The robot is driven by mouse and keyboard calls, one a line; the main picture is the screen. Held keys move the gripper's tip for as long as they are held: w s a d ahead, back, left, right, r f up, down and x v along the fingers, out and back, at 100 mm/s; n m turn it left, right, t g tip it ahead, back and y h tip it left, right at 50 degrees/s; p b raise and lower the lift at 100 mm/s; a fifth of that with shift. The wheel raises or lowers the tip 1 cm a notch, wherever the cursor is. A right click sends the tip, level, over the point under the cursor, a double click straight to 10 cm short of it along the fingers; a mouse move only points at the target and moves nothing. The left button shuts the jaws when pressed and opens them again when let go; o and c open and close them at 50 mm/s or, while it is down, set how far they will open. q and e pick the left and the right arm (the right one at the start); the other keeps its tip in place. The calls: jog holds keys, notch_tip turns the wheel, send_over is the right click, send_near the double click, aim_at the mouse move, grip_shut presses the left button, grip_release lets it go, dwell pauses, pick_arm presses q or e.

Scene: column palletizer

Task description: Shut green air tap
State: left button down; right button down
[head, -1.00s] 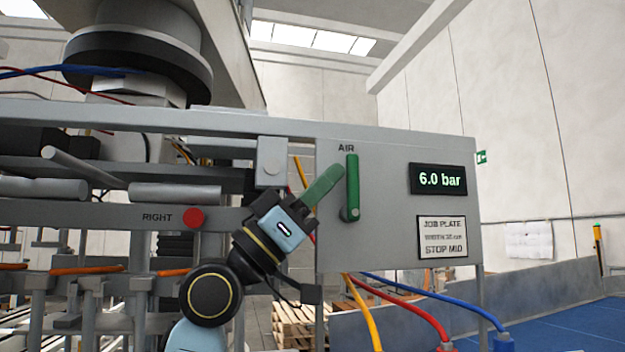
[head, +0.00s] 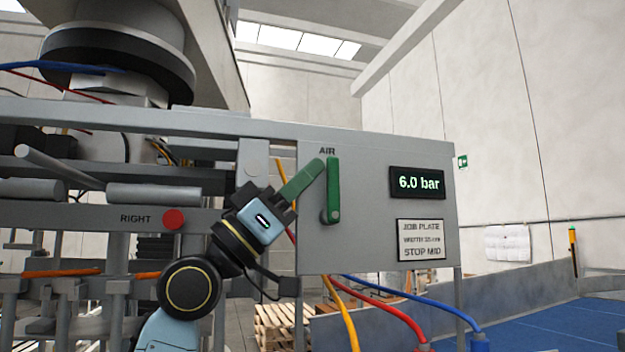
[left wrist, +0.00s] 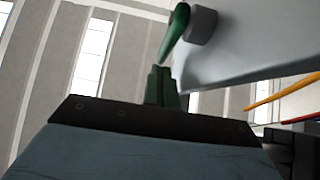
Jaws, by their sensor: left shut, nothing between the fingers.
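The green air tap (head: 333,192) is a lever on the grey panel under the word AIR. Its handle stands upright, with its pivot at the lower end. My left gripper (head: 319,164) has green fingers, shut and empty, pointing up and right. Its tips are just left of the handle's upper end; I cannot tell whether they touch it. In the left wrist view the tap handle (left wrist: 175,35) runs from its grey pivot down towards the shut fingertips (left wrist: 161,70). My right gripper is not in view.
A pressure display (head: 416,183) reads 6.0 bar, above a job plate (head: 421,240) on the same grey panel (head: 370,160). A red button (head: 173,219) marked RIGHT is left of my arm. Yellow, red and blue hoses (head: 385,312) hang below the panel.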

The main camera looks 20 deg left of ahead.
pick_arm(q)
jog(key=s+a+f+b, duration=0.3)
jog(key=s+a+f, duration=0.2)
jog(key=a, duration=0.4)
jog(key=shift+s+f+b, duration=0.25)
jog(key=shift+s+b, duration=0.05)
jog(key=shift+s, duration=0.3)
